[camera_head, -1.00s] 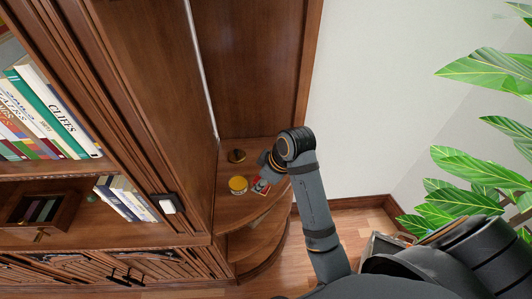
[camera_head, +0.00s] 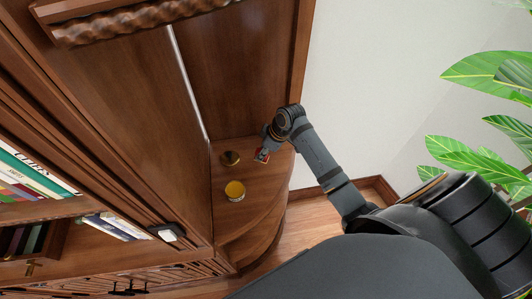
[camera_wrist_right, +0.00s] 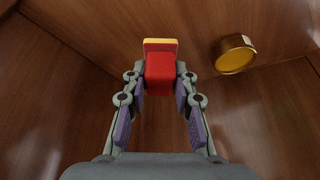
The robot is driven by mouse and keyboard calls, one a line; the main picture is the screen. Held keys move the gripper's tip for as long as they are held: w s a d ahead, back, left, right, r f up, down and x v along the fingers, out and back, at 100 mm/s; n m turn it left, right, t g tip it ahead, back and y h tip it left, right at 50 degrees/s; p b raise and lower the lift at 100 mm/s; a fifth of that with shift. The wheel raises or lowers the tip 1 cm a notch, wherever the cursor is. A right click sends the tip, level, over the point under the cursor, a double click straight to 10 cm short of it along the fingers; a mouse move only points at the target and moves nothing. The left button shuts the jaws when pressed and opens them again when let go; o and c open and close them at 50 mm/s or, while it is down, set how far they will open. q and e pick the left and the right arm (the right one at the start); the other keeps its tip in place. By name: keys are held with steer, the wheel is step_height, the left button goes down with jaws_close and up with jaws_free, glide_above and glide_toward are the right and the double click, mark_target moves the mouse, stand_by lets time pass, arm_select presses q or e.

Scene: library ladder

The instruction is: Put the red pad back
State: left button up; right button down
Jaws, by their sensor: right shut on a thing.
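The red pad (camera_head: 261,156) is small and has a yellow top edge. In the right wrist view the pad (camera_wrist_right: 160,72) sits between the fingertips of my right gripper (camera_wrist_right: 160,88), which is shut on it. In the head view my right gripper (camera_head: 265,148) is over the rounded corner shelf, to the right of a small brass-coloured round object. Whether the pad touches the shelf cannot be told. My left gripper is not in view.
A gold round thing (camera_wrist_right: 236,54) shows in the wrist view. The bookcase (camera_head: 110,110) stands left; a plant (camera_head: 475,155) is right.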

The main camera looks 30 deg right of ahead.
mark_target(266, 157)
steer(key=d+f, duration=0.1)
steer(key=w+f, duration=0.1)
steer(key=shift+w+d+f, duration=0.2)
steer(key=shift+d+f, duration=0.15)
steer(key=shift+w+d+f, duration=0.1)
steer(key=shift+f, duration=0.2)
steer(key=shift+w+d+f, duration=0.1)
steer(key=shift+d+f, duration=0.05)
steer(key=shift+f, duration=0.1)
step_height(266, 157, down, 2)
steer(key=shift+f+p, duration=0.15)
steer(key=shift+p, duration=0.9)
steer(key=shift+f, duration=0.45)
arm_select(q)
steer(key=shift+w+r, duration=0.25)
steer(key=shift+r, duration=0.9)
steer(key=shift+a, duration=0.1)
